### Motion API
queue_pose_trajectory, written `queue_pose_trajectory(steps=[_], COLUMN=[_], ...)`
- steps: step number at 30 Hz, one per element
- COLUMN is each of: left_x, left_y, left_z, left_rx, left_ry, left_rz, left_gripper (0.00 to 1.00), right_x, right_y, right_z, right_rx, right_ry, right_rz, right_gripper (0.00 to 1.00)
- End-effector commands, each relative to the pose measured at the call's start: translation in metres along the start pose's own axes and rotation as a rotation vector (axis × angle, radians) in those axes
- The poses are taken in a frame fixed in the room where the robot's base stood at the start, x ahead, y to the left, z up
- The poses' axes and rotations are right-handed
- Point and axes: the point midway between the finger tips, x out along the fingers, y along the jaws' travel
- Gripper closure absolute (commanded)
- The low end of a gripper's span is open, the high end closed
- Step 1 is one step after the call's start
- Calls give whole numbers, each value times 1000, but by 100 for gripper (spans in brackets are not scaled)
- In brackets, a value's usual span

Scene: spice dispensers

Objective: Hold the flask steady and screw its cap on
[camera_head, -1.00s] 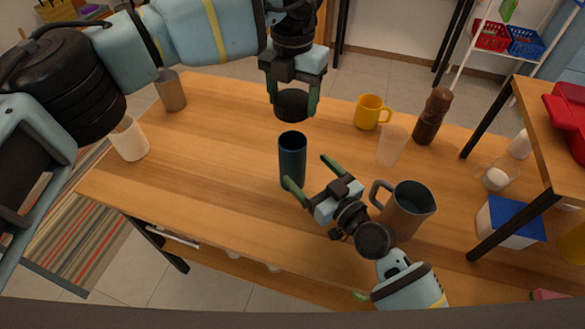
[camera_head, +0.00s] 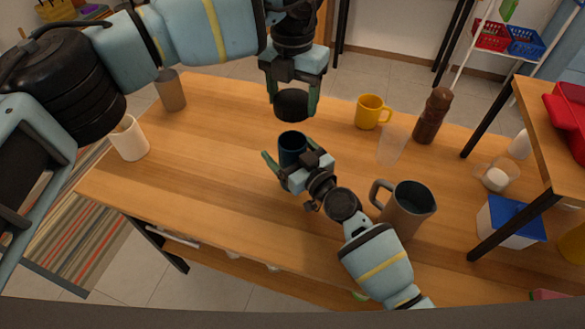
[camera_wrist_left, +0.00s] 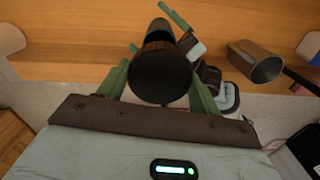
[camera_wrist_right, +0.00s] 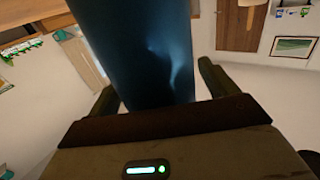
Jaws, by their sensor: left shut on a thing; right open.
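The flask (camera_head: 292,146) is a dark blue open-topped cylinder standing upright on the table. My left gripper (camera_head: 293,98) is shut on the black cap (camera_head: 291,106) and holds it above the flask's mouth, apart from it. In the left wrist view the cap (camera_wrist_left: 160,70) sits between the fingers and hides most of the flask. My right gripper (camera_head: 295,166) is open at the flask's near side and hides its lower part. In the right wrist view the flask (camera_wrist_right: 140,50) stands between the two spread fingers.
A grey pitcher (camera_head: 408,212) stands right of my right gripper. A yellow mug (camera_head: 369,111), a clear cup (camera_head: 392,146) and a brown pepper mill (camera_head: 432,117) stand behind it. A white cup (camera_head: 130,140) and a grey canister (camera_head: 171,91) stand at the left. The table's left middle is clear.

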Motion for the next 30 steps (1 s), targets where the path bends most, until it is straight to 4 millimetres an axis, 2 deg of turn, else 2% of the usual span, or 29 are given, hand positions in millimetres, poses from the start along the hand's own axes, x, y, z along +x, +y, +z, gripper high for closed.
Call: queue_pose_trajectory(steps=[2, 16, 20, 30], left_x=[0, 0, 4, 45], left_y=[0, 0, 0, 0], left_z=[0, 0, 0, 0], left_rx=[0, 0, 0, 0], left_ry=[0, 0, 1, 3], left_rz=[0, 0, 0, 0], left_gripper=[57, 57, 57, 57], right_x=[0, 0, 0, 0], right_y=[0, 0, 0, 0], right_z=[0, 0, 0, 0], right_rx=[0, 0, 0, 0], right_ry=[0, 0, 0, 0], right_rz=[0, 0, 0, 1], right_gripper=[22, 82, 82, 82])
